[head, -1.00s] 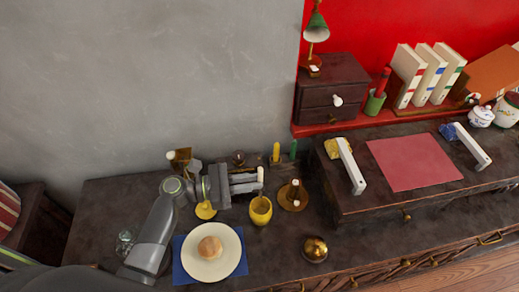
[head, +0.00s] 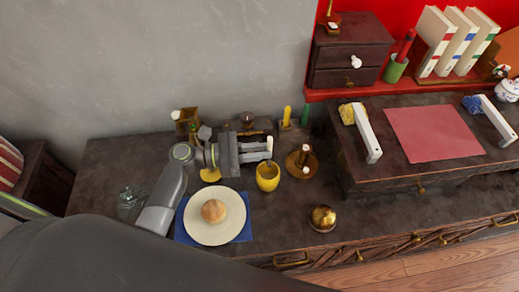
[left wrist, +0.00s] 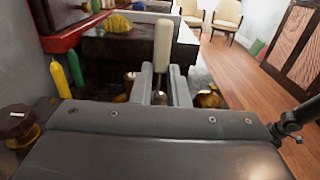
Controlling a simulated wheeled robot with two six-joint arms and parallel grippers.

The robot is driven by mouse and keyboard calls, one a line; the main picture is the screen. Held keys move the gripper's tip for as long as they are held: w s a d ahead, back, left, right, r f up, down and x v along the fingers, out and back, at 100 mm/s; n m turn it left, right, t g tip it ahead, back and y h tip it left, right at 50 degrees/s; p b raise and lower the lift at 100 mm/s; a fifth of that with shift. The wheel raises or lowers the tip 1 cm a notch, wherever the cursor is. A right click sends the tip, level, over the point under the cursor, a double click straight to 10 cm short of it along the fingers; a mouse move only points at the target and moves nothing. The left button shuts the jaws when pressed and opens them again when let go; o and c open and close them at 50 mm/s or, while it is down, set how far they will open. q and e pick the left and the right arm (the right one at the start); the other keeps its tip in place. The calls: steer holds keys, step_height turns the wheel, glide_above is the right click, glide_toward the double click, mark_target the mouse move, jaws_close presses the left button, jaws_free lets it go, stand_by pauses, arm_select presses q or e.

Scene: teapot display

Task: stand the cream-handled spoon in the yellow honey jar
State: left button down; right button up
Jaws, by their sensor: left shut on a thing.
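My left gripper (head: 268,151) is shut on the cream-handled spoon (head: 270,141), whose handle points up between the fingers. In the left wrist view the cream handle (left wrist: 162,45) stands upright above the fingertips (left wrist: 161,83). The yellow honey jar (head: 267,180) stands on the dark sideboard just below the fingers in the head view. The spoon's lower end is mostly hidden, and I cannot tell whether it is inside the jar. My right gripper is not in view.
A cream plate (head: 205,238) with a bun (head: 214,211) lies on a blue mat (head: 246,231). A brown holder (head: 302,163) stands right of the jar, with a brass dome (head: 322,218) in front. Yellow (head: 287,114) and green (head: 304,115) candles stand behind. The raised desk (head: 352,178) is further right.

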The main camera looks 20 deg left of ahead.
arm_select(q)
step_height(320, 180, down, 7)
steer(key=b, duration=0.4)
stand_by(0.4)
steer(key=c, duration=1.3)
jaws_free()
step_height(320, 180, up, 10)
steer(key=shift+p, duration=0.4)
steer(key=shift+f, duration=0.1)
